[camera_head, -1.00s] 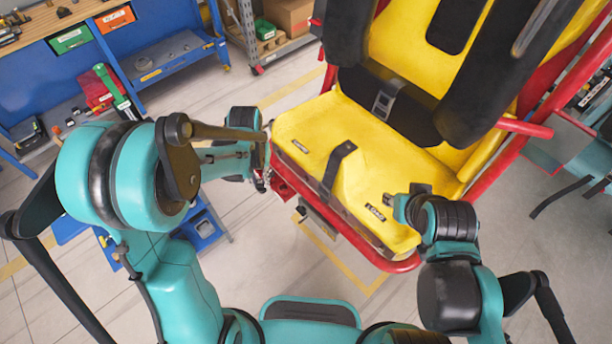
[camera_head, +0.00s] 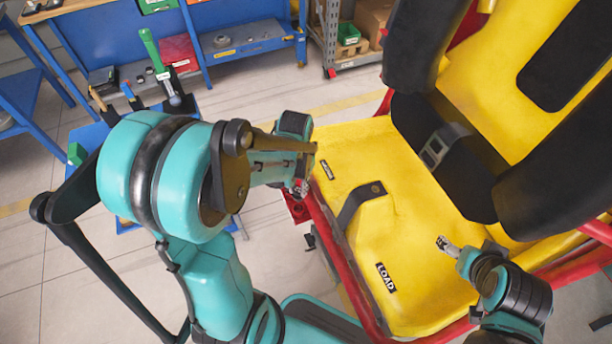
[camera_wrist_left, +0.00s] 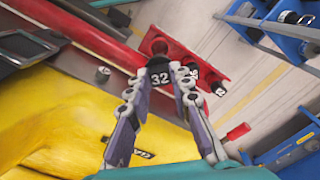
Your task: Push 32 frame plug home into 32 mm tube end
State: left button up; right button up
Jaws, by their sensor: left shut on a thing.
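My left gripper (camera_wrist_left: 160,88) is shut on the black 32 frame plug (camera_wrist_left: 160,76), whose white "32" faces the left wrist camera. In the head view my left gripper (camera_head: 302,188) is small and partly hidden at the seat's front left corner, and the plug cannot be made out. My right gripper (camera_head: 445,244) is above the yellow seat, with its jaw opening unclear.
More black numbered pieces (camera_wrist_left: 193,72) sit along the red bracket beside the 32 opening. The yellow seat (camera_head: 420,240) with a black strap (camera_head: 360,202) and red frame lies close by.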

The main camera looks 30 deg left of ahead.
aim_at(297, 195)
pick_arm(q)
jog(key=shift+s+f+b, duration=0.35)
jog(key=shift+f+b, duration=0.15)
jog(key=f+b, duration=0.2)
jog(key=shift+w+f, duration=0.2)
jog(key=shift+f, duration=0.2)
jog(key=shift+r, duration=0.2)
jog(key=shift+s, duration=0.15)
pick_arm(e)
jog(key=f, duration=0.3)
jog(key=shift+s, duration=0.25)
pick_arm(q)
jog(key=shift+f, duration=0.2)
pick_arm(e)
jog(key=shift+f, duration=0.1)
pick_arm(q)
jog(key=shift+f+b, duration=0.7)
jog(key=shift+b, duration=0.05)
pick_arm(e)
jog(key=shift+f, duration=0.65)
pick_arm(q)
jog(key=shift+f+b, duration=1.5)
jog(key=shift+f, duration=0.1)
pick_arm(e)
jog(key=shift+f, duration=1.55)
pick_arm(q)
jog(key=o, duration=1.8)
jog(key=shift+r, duration=0.1)
pick_arm(e)
jog(key=shift+r, duration=0.15)
